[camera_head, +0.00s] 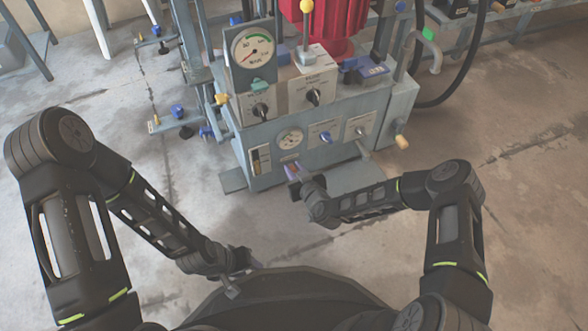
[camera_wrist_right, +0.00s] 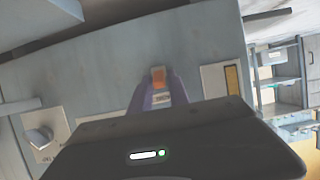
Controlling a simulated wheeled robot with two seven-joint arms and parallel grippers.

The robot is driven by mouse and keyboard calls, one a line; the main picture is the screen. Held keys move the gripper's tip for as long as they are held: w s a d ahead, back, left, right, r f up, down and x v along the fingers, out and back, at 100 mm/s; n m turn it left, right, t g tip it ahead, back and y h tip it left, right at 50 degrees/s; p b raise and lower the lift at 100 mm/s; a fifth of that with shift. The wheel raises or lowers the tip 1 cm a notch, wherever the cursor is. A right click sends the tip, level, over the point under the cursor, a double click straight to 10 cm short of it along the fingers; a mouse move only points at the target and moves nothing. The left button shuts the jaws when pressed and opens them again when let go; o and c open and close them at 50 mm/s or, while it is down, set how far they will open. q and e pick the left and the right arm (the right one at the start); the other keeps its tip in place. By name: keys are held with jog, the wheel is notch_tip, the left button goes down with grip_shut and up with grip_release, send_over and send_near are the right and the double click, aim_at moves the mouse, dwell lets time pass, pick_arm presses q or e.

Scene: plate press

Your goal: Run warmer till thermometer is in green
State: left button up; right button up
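The grey press unit (camera_head: 225,115) stands on the floor ahead. Its front bears a strip plate with a dark and yellowish slot (camera_head: 259,160), a small round dial (camera_head: 291,139) and two knobs. I cannot tell which is the thermometer, and no green reading is legible. My right gripper (camera_head: 292,171) is at the lower front panel. In the right wrist view an orange switch (camera_wrist_right: 158,76) shows between its fingertips (camera_wrist_right: 158,88), right by the panel. Contact and finger gap are unclear. My left gripper (camera_head: 240,270) is low, away from the press, its fingers too small to judge.
A large gauge (camera_head: 253,47) with a green band and two black knobs sit on top. A yellow-knobbed lever (camera_head: 307,7) and a red cylinder (camera_head: 335,25) stand behind. A wooden-tipped handle (camera_head: 402,142) sticks out right. The floor at right is free.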

grip_shut()
jog(key=shift+f+t+b, duration=0.2)
jog(key=shift+t+b, duration=0.1)
jog(key=shift+f, duration=0.1)
jog(key=shift+s+f+t+y+b, duration=0.2)
jog(key=shift+t+y+b, duration=0.1)
jog(key=shift+t+b, duration=0.25)
jog(key=t, duration=0.3)
jog(key=shift+s+f+y, duration=0.1)
jog(key=shift+f+y, duration=0.3)
jog(key=shift+d+f+t+y, duration=0.1)
jog(key=shift+f+t+y, duration=0.1)
jog(key=shift+t, duration=0.3)
jog(key=shift+f+t+y, duration=0.1)
jog(key=shift+t+y, duration=0.1)
jog(key=shift+t, duration=0.25)
